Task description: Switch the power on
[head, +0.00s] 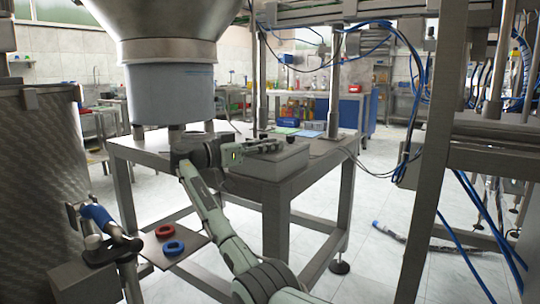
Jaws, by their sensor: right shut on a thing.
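My right arm reaches up from the bottom middle. My right gripper (276,147) lies nearly level over the box top, its fingers pointing right. It is shut on a small switch on the box top, mostly hidden by the fingers. The switch's position cannot be made out. A small dark knob (291,139) shows just beyond the fingertips. My left gripper is not in view.
The pale drum (172,95) hangs close above and left of the gripper. The metal table (150,148) carries the box. A plate (192,240) holds a red ring (164,230) and a blue ring (174,247). Blue hoses and a frame post (425,190) stand at right.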

